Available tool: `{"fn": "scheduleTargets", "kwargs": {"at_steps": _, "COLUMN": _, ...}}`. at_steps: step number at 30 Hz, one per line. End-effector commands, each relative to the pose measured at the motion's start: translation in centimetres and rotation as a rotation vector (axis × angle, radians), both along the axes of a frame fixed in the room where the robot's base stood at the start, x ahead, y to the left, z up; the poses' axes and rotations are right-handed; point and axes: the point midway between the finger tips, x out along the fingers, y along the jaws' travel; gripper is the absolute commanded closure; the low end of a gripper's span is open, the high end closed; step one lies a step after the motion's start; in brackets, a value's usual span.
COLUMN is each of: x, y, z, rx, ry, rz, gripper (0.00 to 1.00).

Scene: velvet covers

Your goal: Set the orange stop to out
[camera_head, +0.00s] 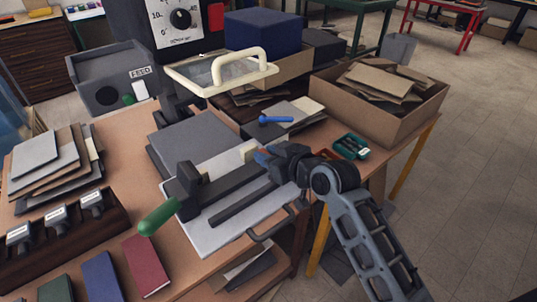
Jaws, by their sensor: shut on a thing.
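My gripper (264,158) reaches in from the right, low over the dark rails of a grey cutting device (236,190) on the wooden bench. It is shut on a small part at the device, which the fingers hide. No clear orange surface shows, so I cannot tell the orange stop's position. A small cream block (248,151) sits just left of the fingertips. A green-handled lever (159,217) sticks out at the device's front left. A blue handle (275,119) lies behind my gripper.
A cardboard box of scraps (408,122) stands at the right bench edge, near a small green tray (350,146). A cream-framed clear cover (222,72) is behind. Stacked boards (42,158), a rack of stamps (57,237) and coloured covers (146,265) fill the left. Open floor lies right.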

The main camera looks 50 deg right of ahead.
Motion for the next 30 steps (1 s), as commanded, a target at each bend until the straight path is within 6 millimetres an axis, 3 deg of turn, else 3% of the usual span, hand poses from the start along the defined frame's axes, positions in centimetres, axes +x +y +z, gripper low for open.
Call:
{"fn": "scheduleTargets", "kwargs": {"at_steps": 8, "x": -0.1, "y": -0.3, "z": 0.0, "rx": 0.000, "ry": 0.000, "rz": -0.001, "gripper": 1.00}}
{"fn": "scheduleTargets", "kwargs": {"at_steps": 17, "x": -1.0, "y": -3.7, "z": 0.0, "rx": -0.001, "ry": -0.001, "rz": -0.001, "gripper": 1.00}}
{"fn": "scheduleTargets", "kwargs": {"at_steps": 26, "x": -1.2, "y": -4.0, "z": 0.0, "rx": -0.003, "ry": 0.001, "rz": -0.004, "gripper": 1.00}}
{"fn": "scheduleTargets", "kwargs": {"at_steps": 27, "x": -1.2, "y": -4.0, "z": 0.0, "rx": -0.003, "ry": 0.001, "rz": -0.004, "gripper": 0.67}}
{"fn": "scheduleTargets", "kwargs": {"at_steps": 30, "x": -1.2, "y": -4.0, "z": 0.0, "rx": -0.003, "ry": 0.001, "rz": -0.004, "gripper": 0.57}}
